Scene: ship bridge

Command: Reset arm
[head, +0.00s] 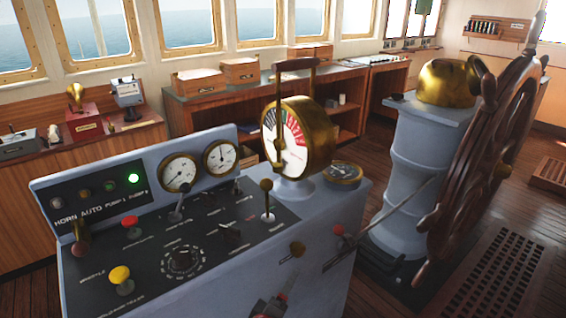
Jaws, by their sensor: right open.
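My left gripper is not in view. The grey control console (335,285) fills the lower middle, with a yellow button (120,276), a red button (131,223), a lit green lamp (133,178) and two dials. I cannot tell whether the gripper touches the console.
A brass engine telegraph (306,135) stands on the console. The wooden ship's wheel (484,165) and its grey pedestal (405,160) are at the right. A thin rod (400,211) slants between console and pedestal. A floor grating (497,280) lies at the lower right.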

